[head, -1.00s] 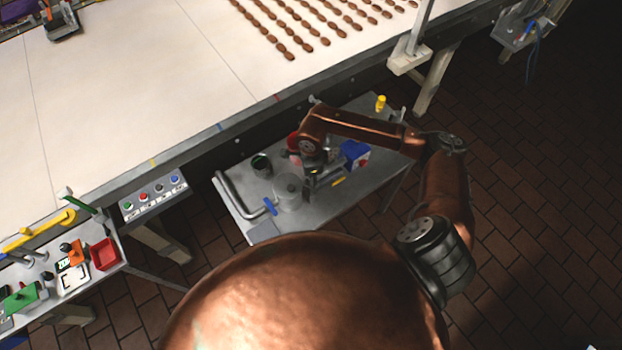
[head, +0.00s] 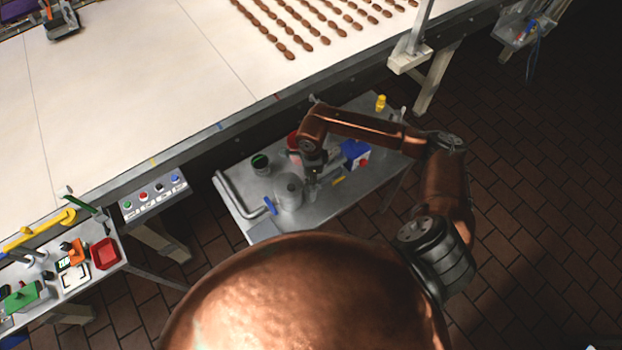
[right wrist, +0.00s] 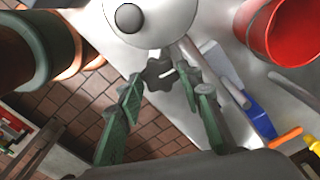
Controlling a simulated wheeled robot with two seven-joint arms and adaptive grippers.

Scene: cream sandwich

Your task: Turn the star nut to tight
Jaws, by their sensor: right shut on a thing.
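The star nut (right wrist: 158,73) is a small dark lobed knob in the right wrist view, just below a round pale lid with a grey knob (right wrist: 129,18). My right gripper (right wrist: 162,84) has its green fingers on either side of the nut and is shut on it. In the head view my right gripper (head: 313,172) is low over the small metal table, right of the steel canister (head: 289,192). The nut cannot be made out there. My left gripper is not in view.
The conveyor (head: 120,90) runs close behind. A side table with a red tray (head: 105,253) stands left.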

